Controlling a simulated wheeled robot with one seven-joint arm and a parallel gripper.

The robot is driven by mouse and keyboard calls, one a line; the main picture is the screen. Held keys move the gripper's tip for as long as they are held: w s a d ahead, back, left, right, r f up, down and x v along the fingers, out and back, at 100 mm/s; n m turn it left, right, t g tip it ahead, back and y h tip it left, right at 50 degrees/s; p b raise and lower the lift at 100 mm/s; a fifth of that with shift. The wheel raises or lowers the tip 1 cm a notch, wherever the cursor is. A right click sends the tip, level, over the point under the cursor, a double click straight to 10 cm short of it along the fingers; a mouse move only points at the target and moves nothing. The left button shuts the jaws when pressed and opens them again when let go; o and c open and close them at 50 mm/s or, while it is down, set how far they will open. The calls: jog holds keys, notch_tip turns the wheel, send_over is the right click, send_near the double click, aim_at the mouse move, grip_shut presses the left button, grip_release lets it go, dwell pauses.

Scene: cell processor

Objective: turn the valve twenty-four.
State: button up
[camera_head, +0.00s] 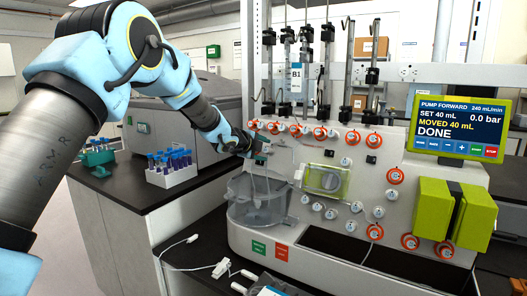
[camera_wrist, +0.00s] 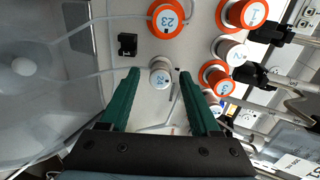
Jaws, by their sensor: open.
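The valve panel shows in the wrist view. A white round valve knob (camera_wrist: 160,76) stands between the tips of my gripper (camera_wrist: 158,82); its number is too small to read surely. The dark green fingers are open, one on each side of the knob, with a gap on both sides. An orange-ringed valve marked 23 (camera_wrist: 167,19) sits just above it in that view. In the head view my gripper (camera_head: 259,148) is at the panel's upper left and hides the knob there.
More orange-ringed valves (camera_wrist: 215,74) lie close right of the fingers. A small black clip (camera_wrist: 128,44) is at upper left. A clear vessel (camera_head: 258,202) stands below my gripper, with thin tubing around. A pump screen (camera_head: 458,128) reads DONE. A tube rack (camera_head: 171,174) stands left.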

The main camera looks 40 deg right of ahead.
jog(key=b+v, duration=0.3)
jog(key=v, duration=0.7)
jog(key=shift+a, duration=0.25)
jog(key=shift+s+r, duration=0.1)
jog(key=w+a+f+n+t+y, duration=0.2)
jog(key=w+a+n, duration=0.25)
jog(key=a, duration=0.35)
jog(key=w+a+f+n+t+y, duration=0.2)
jog(key=w+a+n, duration=0.25)
jog(key=a, duration=0.45)
jog(key=w+a+f+n+y, duration=0.1)
jog(key=a+f+n+y, duration=0.25)
jog(key=a, duration=0.55)
jog(key=w+a+f+n+y, duration=0.15)
jog(key=a+n, duration=0.25)
jog(key=a, duration=0.4)
jog(key=s+a+f+n+g+y, duration=0.2)
jog(key=s+a+n, duration=0.5)
jog(key=a, duration=0.5)
jog(key=s+a+f+n+g+y, duration=0.1)
jog(key=s+a+f+n+g, duration=0.2)
jog(key=s+a+f+n, duration=0.3)
jog(key=s+a+n, duration=0.2)
jog(key=s+a, duration=0.2)
jog(key=a, duration=0.2)
jog(key=shift+s+a+g+y, duration=0.2)
jog(key=shift+s+g+y, duration=0.2)
jog(key=shift+f, duration=0.1)
